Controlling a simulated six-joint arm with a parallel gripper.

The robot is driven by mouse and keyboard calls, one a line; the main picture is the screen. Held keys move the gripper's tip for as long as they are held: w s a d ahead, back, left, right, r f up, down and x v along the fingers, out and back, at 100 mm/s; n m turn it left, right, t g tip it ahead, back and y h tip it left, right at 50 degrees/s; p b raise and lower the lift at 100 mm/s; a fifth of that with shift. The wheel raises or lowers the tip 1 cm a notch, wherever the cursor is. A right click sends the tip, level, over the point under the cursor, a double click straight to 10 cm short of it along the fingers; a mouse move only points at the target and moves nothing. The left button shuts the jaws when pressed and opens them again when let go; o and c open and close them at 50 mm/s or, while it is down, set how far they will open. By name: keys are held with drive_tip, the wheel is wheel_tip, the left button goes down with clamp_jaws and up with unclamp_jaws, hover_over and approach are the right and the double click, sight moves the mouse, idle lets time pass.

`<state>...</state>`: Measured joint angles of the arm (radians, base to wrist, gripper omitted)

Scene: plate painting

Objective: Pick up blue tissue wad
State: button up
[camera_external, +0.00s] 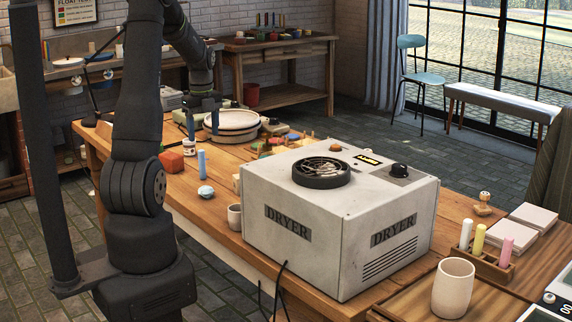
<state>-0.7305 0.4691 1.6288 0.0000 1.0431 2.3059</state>
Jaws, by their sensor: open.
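A small pale blue and white crumpled wad (206,192), which looks like the blue tissue wad, lies on the wooden table near its left edge, left of the dryer. My gripper (204,128) points down over the far part of the table, beside the round white plates. It is open, and I see nothing between its fingers. It is well apart from the wad, farther back and higher. The wad is in full view.
A light blue stick (202,163) stands just behind the wad. A red block (171,162) and a small white jar (190,147) are farther back. A grey cup (235,217) and the large dryer (330,222) stand to the right. White plates (232,121) lie near my gripper.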

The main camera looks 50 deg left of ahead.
drive_tip(key=f, duration=0.1)
hover_over(206, 186)
drive_tip(key=shift+m, duration=0.4)
drive_tip(key=f, duration=1.2)
drive_tip(key=shift+w+d, duration=0.1)
drive_tip(key=shift+w, duration=0.1)
drive_tip(key=shift+s+f, duration=0.15)
drive_tip(key=shift+f, duration=1.15)
drive_tip(key=shift+s+f, duration=0.1)
drive_tip(key=shift+f, duration=1.2)
drive_tip(key=c, duration=1.1)
